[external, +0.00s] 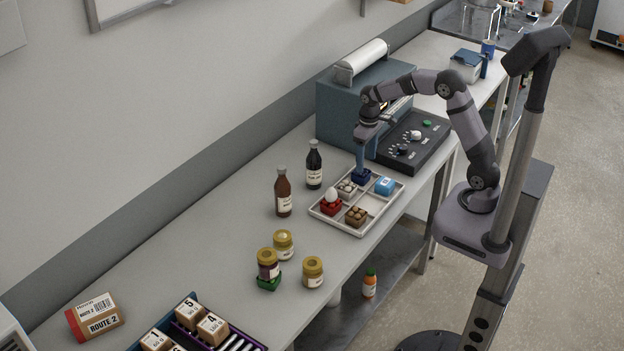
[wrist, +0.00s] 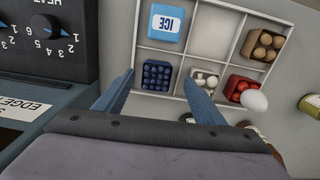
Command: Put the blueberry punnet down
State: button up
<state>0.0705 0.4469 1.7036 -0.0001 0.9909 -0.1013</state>
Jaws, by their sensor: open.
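The blueberry punnet (wrist: 157,76) is a dark blue box of dark berries. It sits in a corner compartment of the white divided tray (wrist: 213,43), beside the punnet of pale items. In the external view the punnet (external: 361,176) shows just below my fingers at the tray's back corner. My gripper (wrist: 158,86) is open, with one blue finger on each side of the punnet and a gap to it in the wrist view. In the external view my gripper (external: 360,160) points down over that compartment. Whether the fingertips touch the punnet cannot be told.
The tray also holds a blue ICE box (external: 385,186), a pale punnet (external: 347,187), a red punnet with an egg (external: 331,204) and a brown punnet (external: 356,215). A machine with a control panel (external: 412,140) stands close behind. Two bottles (external: 283,193) stand left of the tray.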

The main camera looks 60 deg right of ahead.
jog(key=s, duration=0.3)
jog(key=s+a, duration=0.1)
jog(key=s, duration=0.5)
jog(key=shift+s+a+r, duration=0.1)
jog(key=shift+a+r, duration=0.05)
jog(key=shift+a, duration=0.25)
jog(key=s+a+f, duration=0.1)
jog(key=s+f, duration=0.1)
jog(key=s, duration=1)
jog(key=shift+a+f, duration=0.15)
jog(key=shift+f, duration=0.05)
jog(key=shift+s, duration=0.1)
jog(key=shift+c, duration=1.1)
